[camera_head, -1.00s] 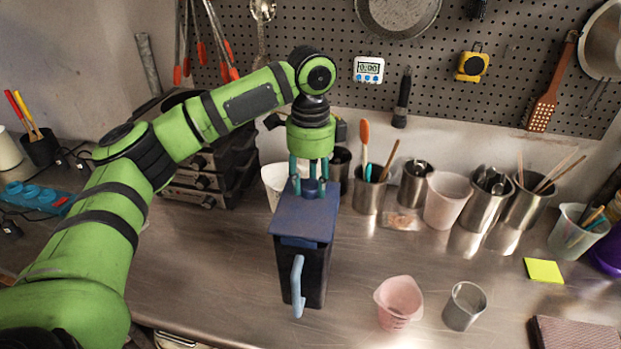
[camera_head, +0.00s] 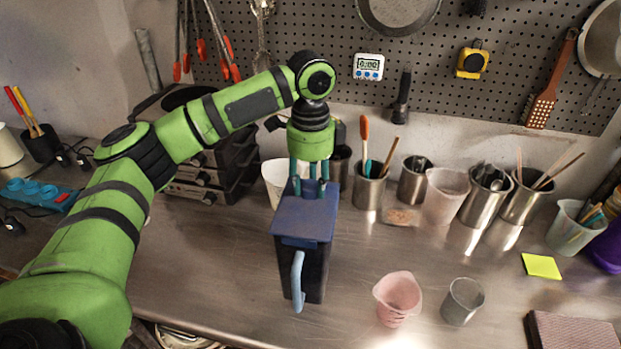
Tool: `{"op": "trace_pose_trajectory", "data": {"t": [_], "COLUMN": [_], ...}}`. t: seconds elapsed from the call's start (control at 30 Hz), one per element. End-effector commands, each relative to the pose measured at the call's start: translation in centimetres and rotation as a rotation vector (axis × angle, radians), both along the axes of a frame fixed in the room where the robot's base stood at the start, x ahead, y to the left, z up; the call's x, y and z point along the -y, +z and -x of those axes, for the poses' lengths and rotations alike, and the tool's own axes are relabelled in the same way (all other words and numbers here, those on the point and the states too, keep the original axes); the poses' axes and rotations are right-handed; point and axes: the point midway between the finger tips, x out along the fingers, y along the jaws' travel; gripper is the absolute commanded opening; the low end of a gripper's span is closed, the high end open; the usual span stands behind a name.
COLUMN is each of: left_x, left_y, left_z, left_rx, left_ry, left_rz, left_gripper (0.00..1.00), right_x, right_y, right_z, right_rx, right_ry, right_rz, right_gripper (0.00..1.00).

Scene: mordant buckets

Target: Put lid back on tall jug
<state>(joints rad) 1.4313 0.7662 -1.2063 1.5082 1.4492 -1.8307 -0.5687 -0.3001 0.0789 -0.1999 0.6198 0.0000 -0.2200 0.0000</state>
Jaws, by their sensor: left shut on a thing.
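The tall jug (camera_head: 316,276) is dark, nearly black, and stands upright on the metal bench with its light blue handle (camera_head: 298,281) facing the front. The flat blue lid (camera_head: 302,222) lies over the jug's top; I cannot tell whether a thin gap is left under it. My left gripper (camera_head: 309,190) points straight down above the back part of the lid. Its teal fingers are shut on the lid, at its raised part, which they largely hide. My right gripper is not in view.
Behind are a white container (camera_head: 275,180), a tool cup (camera_head: 369,188) and several other cups along the wall. Bench between jug and pink beaker is clear.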

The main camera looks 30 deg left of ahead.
Motion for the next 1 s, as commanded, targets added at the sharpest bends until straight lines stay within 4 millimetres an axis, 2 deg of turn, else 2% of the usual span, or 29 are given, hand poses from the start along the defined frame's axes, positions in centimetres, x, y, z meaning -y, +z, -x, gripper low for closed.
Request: {"op": "trace_pose_trajectory", "data": {"t": [1.0], "left_x": [0.0], "left_y": [-0.8], "left_z": [0.0], "left_rx": [0.001], "left_ry": [0.000], "left_rz": [0.001], "left_gripper": [0.06], "right_x": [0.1], "right_y": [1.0], "right_z": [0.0], "right_rx": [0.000], "right_ry": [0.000], "right_rz": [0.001], "right_gripper": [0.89]}}
